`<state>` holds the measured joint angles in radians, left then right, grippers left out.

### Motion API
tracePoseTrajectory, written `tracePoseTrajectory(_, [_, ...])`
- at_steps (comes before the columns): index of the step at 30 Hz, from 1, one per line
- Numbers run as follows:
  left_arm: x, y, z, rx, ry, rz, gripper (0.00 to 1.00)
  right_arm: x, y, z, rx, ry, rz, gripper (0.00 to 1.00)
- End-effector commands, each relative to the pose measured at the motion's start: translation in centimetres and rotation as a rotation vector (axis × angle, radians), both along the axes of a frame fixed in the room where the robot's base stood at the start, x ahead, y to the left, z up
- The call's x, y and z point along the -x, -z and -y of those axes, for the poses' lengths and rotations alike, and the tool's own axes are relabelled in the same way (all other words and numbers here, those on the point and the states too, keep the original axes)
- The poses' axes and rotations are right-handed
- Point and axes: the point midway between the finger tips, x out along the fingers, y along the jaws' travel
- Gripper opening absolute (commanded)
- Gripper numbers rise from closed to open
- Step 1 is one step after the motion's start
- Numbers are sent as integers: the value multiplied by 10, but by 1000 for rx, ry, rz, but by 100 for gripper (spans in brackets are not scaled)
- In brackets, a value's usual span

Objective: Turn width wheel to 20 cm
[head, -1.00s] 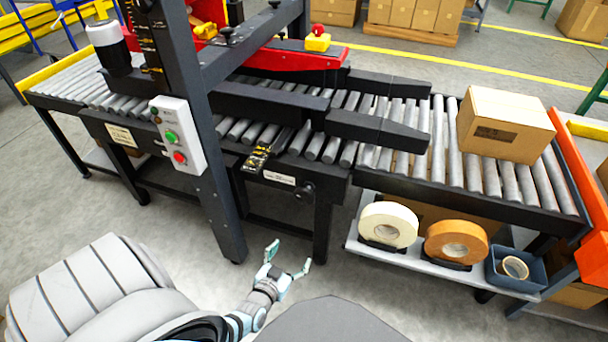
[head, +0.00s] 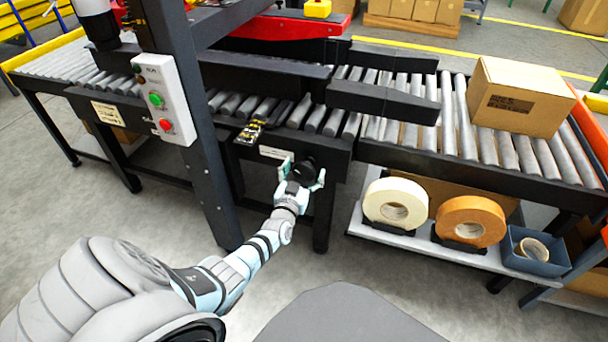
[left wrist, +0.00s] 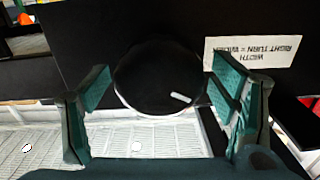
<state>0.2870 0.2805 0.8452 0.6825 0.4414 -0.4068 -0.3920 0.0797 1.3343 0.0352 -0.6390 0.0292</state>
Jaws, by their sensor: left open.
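The width wheel (head: 303,171) is a dark round knob on the front of the machine frame. In the left wrist view the wheel (left wrist: 155,75) is a black disc with a pale rim edge and a small light mark at its lower right. My left gripper (head: 304,177) is open at the wheel, with one finger on each side of it. In the left wrist view the fingers (left wrist: 160,95) are apart, with gaps to the wheel. A white label (left wrist: 252,50) beside the wheel, upside down, reads "WIDTH RIGHT TURN = WIDER". A scale (head: 250,132) sits above; its reading is too small to tell. My right gripper is not seen.
A control box (head: 161,98) with green and red buttons hangs on the dark post left of the arm. A cardboard box (head: 520,95) stands on the rollers at right. Tape rolls (head: 396,205) sit on the lower shelf. The floor before the machine is clear.

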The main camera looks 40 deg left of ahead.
Motion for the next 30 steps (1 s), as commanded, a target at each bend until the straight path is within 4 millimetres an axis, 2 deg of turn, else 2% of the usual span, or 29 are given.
tracePoseTrajectory(7, [0, 0, 0, 0, 0, 0, 77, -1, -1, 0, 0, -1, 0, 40])
tracePoseTrajectory(16, [0, 0, 0, 0, 0, -1, 30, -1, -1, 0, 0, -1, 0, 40])
tracePoseTrajectory(30, [0, 1, 0, 97, 1, 33, 30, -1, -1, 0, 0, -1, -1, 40])
